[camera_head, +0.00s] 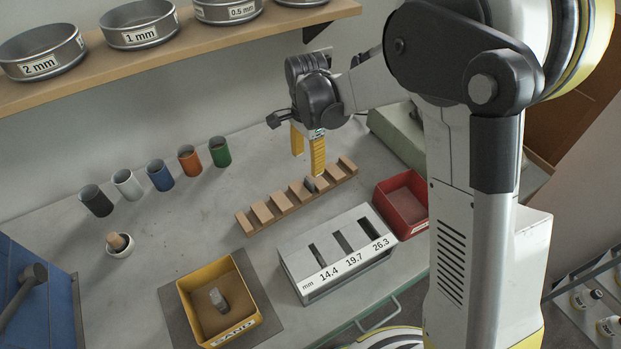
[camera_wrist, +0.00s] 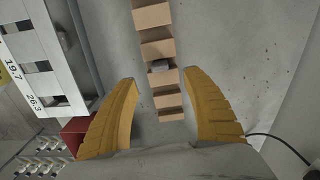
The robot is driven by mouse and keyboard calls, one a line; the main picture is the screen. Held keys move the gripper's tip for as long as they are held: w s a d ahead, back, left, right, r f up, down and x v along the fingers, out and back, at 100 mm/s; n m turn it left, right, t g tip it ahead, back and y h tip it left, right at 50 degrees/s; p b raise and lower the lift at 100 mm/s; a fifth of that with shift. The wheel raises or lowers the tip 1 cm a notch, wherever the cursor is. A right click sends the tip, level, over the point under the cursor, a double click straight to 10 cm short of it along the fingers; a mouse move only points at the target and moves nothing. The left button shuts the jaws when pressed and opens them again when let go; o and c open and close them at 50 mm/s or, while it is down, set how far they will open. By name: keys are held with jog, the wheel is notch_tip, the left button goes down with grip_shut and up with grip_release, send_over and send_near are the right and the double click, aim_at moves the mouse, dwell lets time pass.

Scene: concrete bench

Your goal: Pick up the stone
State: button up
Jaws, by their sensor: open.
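A small grey stone (camera_head: 310,184) sits in a slot of the notched wooden rack (camera_head: 283,202), toward its right part in the head view. In the wrist view the stone (camera_wrist: 160,66) shows on the rack (camera_wrist: 152,16), close to the line between my fingertips. My gripper (camera_head: 308,163) is open and empty, its yellow fingers pointing down above the rack near the stone. In the wrist view my gripper (camera_wrist: 161,77) has its fingers apart on either side of the rack. I cannot tell the exact height above the stone.
A grey slotted gauge block (camera_head: 337,252) and a red bin (camera_head: 402,200) stand in front of the rack. A yellow sand tray (camera_head: 250,330) holds a grey piece (camera_head: 217,299). Several coloured cups (camera_head: 160,175) stand at the back left, below the sieve shelf (camera_head: 180,48).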

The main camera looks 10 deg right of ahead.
aim_at(309, 180)
notch_tip(309, 180, down, 4)
jog(key=shift+f+b, duration=0.15)
jog(key=shift+b, duration=0.5)
jog(key=f+b, duration=0.1)
jog(key=f, duration=0.2)
jog(key=f+b, duration=0.1)
jog(key=f, duration=0.1)
jog(key=shift+d+b, duration=0.25)
jog(key=shift+b, duration=0.05)
jog(key=shift+c, duration=0.5)
grip_shut()
